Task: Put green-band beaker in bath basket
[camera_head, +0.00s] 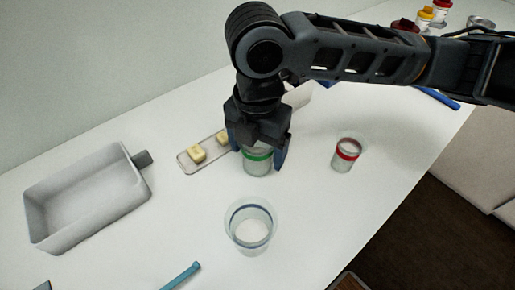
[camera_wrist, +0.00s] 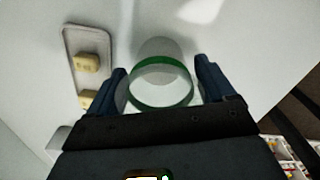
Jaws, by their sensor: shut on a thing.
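The green-band beaker (camera_head: 257,166) is clear, with a green ring near its rim. It is upright between the fingers of my gripper (camera_head: 256,154), near the middle of the white table. In the wrist view the beaker (camera_wrist: 160,74) sits between the two blue fingers of my gripper (camera_wrist: 163,84), which is shut on it. I cannot tell whether its base touches the table. A pale open rectangular basin (camera_head: 134,199) with a grey block at its right end stands at the left. I cannot make out a separate basket in it.
A blue-band beaker (camera_head: 249,232) stands in front of my gripper and a red-band beaker (camera_head: 346,155) to its right. A narrow tray (camera_head: 188,168) with yellow blocks (camera_head: 196,153) lies behind left. A blue-green strip (camera_head: 181,276) lies at the front. Table between basin and blue-band beaker is clear.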

